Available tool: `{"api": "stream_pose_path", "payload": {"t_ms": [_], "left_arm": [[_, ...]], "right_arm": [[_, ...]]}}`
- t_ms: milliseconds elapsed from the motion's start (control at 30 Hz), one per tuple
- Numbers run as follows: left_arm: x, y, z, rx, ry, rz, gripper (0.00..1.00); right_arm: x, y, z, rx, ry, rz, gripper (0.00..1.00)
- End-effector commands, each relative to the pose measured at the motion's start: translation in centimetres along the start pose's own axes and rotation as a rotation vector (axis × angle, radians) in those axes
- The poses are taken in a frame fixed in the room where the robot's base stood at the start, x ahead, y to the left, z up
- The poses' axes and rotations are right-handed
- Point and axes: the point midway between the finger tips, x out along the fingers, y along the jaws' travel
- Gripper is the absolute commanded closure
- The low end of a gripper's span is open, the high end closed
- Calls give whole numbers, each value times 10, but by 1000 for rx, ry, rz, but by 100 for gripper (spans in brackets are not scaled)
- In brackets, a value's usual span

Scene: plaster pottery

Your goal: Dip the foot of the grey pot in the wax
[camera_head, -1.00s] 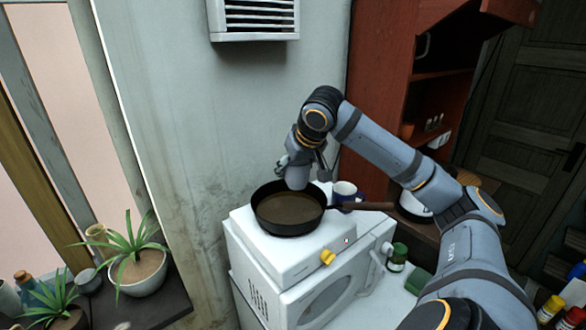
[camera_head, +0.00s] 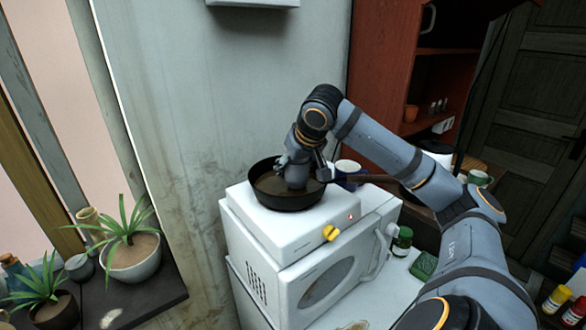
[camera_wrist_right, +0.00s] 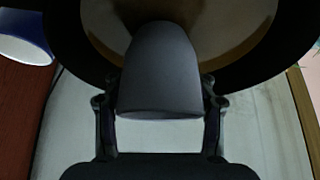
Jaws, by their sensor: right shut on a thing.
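The grey pot (camera_head: 297,176) is between the fingers of my right gripper (camera_head: 303,164), which is shut on it. Its lower end is inside the black frying pan (camera_head: 290,203), over the brown wax (camera_head: 267,186). In the right wrist view the pot (camera_wrist_right: 160,75) sits between both fingers (camera_wrist_right: 160,92), its narrower end against the wax in the pan (camera_wrist_right: 88,45). I cannot tell how deep the foot is in the wax. My left gripper is not in view.
The pan stands on a white hot plate (camera_head: 290,228) with a yellow knob (camera_head: 331,234), on a white microwave (camera_head: 290,281). A blue and white mug (camera_head: 350,183) stands close right of the pan. Potted plants (camera_head: 135,258) are at left. The wall is close behind.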

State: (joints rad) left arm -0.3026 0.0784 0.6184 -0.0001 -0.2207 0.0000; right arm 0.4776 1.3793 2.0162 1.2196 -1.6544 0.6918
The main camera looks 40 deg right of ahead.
Motion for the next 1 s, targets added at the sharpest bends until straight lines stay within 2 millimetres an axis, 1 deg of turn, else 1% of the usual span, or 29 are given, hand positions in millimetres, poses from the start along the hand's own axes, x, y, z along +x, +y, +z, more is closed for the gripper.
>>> {"api": "stream_pose_path", "payload": {"t_ms": [300, 1000], "left_arm": [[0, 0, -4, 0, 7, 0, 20], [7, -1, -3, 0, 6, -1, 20]], "right_arm": [[0, 0, 0, 0, 0, 0, 81], [6, 0, 4, 0, 0, 0, 81]]}}
